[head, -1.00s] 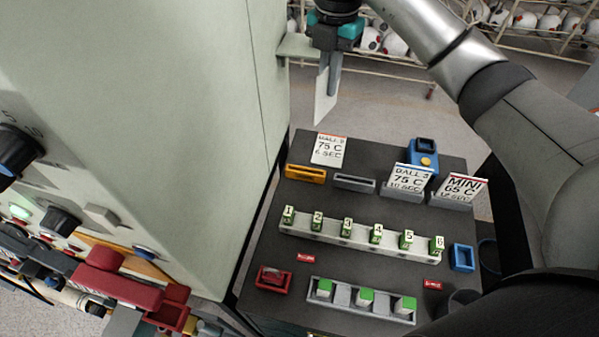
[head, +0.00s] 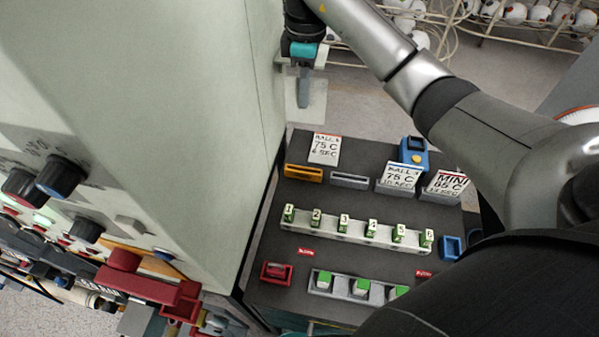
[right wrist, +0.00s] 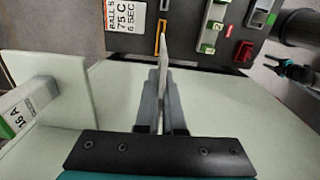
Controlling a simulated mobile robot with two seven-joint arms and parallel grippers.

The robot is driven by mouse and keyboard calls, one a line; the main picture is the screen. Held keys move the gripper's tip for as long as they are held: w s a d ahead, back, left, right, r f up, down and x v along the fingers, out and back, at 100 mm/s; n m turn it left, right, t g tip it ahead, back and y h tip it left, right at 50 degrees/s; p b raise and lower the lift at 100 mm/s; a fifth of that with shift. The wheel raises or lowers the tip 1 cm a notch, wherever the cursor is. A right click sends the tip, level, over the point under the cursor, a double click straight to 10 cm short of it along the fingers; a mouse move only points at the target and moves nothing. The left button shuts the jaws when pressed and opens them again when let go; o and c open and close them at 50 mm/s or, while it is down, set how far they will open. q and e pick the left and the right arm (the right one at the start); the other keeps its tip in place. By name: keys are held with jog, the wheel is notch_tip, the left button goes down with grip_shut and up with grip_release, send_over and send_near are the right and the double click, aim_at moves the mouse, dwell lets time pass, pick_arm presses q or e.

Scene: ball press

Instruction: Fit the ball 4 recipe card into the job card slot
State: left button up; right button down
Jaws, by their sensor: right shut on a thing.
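My right gripper (head: 304,92) is shut on a pale card (head: 291,98), held above the floor beyond the panel's far edge. The card's print cannot be read. In the right wrist view the card (right wrist: 164,62) is a thin edge between the fingers (right wrist: 163,100), its far end close to the orange slot in the picture. The orange slot (head: 303,174) on the dark panel looks empty. A BALL 5 card (head: 325,149) stands just behind it.
A grey holder (head: 350,181) beside the orange slot is empty. Grey holders with BALL 3 (head: 401,174) and MINI (head: 447,183) cards are to its right. A blue device (head: 414,153) stands behind them. The pale machine wall (head: 215,130) rises close on the left.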

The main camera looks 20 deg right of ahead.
aim_at(304, 122)
jog(key=shift+f, duration=0.15)
notch_tip(304, 122, down, 8)
jog(key=b, duration=0.3)
jog(key=shift+a+b, duration=0.15)
jog(key=shift+b, duration=0.2)
jog(key=shift+f, duration=5.9)
jog(key=shift+f+b, duration=0.15)
jog(key=shift+b, duration=0.15)
jog(key=c, duration=1)
grip_release()
jog(key=shift+c, duration=0.2)
